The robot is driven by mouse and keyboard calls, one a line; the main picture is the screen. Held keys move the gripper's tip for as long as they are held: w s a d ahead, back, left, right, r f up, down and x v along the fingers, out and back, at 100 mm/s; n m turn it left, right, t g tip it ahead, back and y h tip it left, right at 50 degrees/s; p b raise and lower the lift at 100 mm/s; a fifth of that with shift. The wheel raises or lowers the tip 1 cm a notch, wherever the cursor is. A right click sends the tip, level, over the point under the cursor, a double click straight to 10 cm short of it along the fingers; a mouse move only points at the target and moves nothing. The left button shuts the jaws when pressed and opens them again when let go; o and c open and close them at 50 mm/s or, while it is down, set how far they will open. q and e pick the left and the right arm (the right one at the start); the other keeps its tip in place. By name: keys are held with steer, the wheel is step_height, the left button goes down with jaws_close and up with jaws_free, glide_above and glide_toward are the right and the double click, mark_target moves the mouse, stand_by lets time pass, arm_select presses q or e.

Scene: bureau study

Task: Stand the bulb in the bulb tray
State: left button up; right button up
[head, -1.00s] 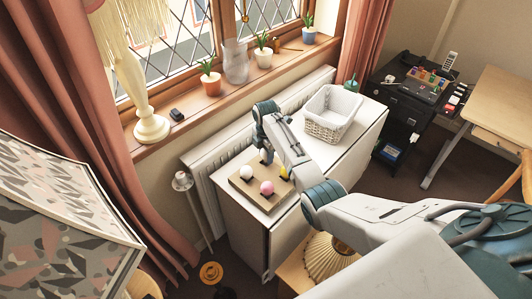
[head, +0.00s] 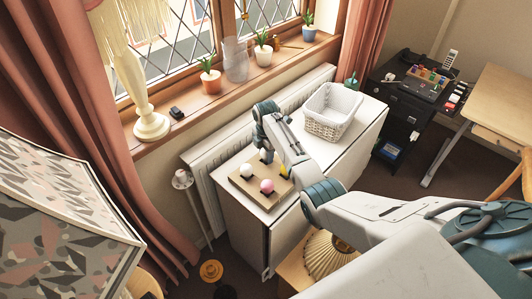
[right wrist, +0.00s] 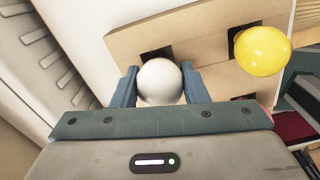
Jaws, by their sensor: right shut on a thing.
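My right gripper (head: 267,157) reaches down over the back of the wooden bulb tray (head: 238,184). In the right wrist view its jaws (right wrist: 160,88) are shut on a white bulb (right wrist: 160,80), with a dark square hole of the tray (right wrist: 205,46) just beyond it. I cannot tell whether its base is in that hole. In the head view the fingers hide the held bulb. A white bulb (head: 247,170), a pink bulb (head: 267,186) and a yellow bulb (head: 285,171) stand at the tray; the yellow bulb (right wrist: 262,50) also shows in the wrist view. My left gripper is out of view.
The tray lies on a white cabinet top (head: 262,207) near its left end. A white wicker basket (head: 331,112) stands farther back right. A radiator (head: 205,160) runs behind, below the sill with potted plants. Bare cabinet top shows right of my arm.

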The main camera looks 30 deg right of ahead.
steer(key=shift+f, duration=0.35)
steer(key=o, duration=1)
step_height(320, 180, up, 7)
steer(key=p, duration=0.7)
steer(key=shift+f, duration=0.1)
stand_by(0.5)
